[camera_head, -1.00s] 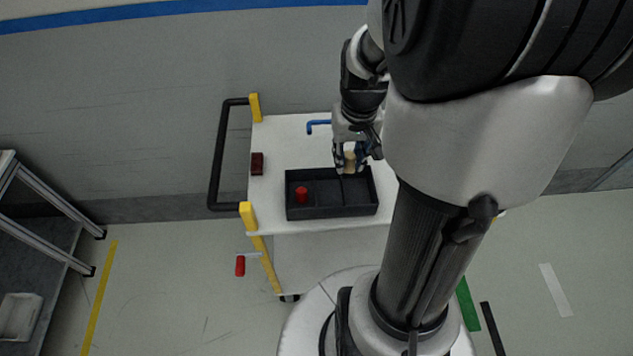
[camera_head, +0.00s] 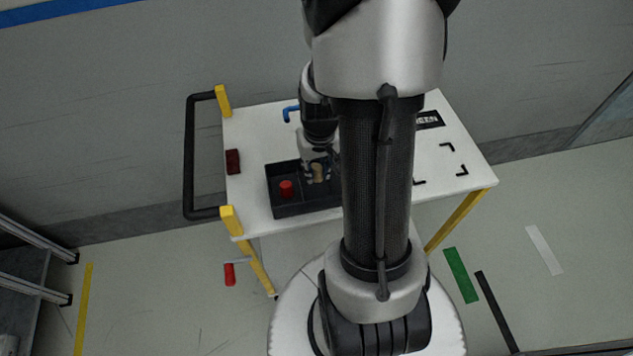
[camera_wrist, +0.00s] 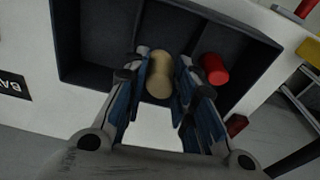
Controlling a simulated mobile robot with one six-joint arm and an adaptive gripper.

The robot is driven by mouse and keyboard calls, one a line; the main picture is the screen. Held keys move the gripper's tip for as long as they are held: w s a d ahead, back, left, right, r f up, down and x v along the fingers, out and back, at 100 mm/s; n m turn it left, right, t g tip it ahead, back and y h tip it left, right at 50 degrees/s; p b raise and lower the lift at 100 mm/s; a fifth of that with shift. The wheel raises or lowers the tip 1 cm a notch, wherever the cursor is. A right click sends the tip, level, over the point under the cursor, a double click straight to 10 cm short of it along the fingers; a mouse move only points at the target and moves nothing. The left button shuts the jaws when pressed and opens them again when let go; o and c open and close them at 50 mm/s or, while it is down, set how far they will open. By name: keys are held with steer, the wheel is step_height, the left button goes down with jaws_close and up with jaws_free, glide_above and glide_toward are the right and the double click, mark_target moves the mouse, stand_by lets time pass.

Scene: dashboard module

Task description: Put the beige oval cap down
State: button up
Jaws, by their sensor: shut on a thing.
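The beige oval cap (camera_wrist: 160,74) sits between the fingers of my gripper (camera_wrist: 160,80) in the wrist view, and the fingers are shut on it. In the head view the cap (camera_head: 317,172) and my gripper (camera_head: 319,176) are at the black divided tray (camera_head: 305,211), right of a red round piece (camera_head: 286,188). In the wrist view the cap is over a middle compartment of the tray (camera_wrist: 75,75). I cannot tell whether the cap touches the tray floor.
The red piece (camera_wrist: 214,69) occupies the compartment beside the cap. The tray stands on a white cart top (camera_head: 250,130) with a black handle (camera_head: 190,155). A dark red block (camera_head: 233,161) lies near the cart's left edge, and a blue hooked tool (camera_head: 291,113) lies behind the tray.

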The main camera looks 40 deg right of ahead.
mark_target(316, 179)
step_height(316, 179, down, 5)
steer(key=shift+f+b, duration=0.1)
steer(key=shift+b, duration=0.75)
steer(key=o, duration=0.4)
steer(key=shift+o, duration=0.9)
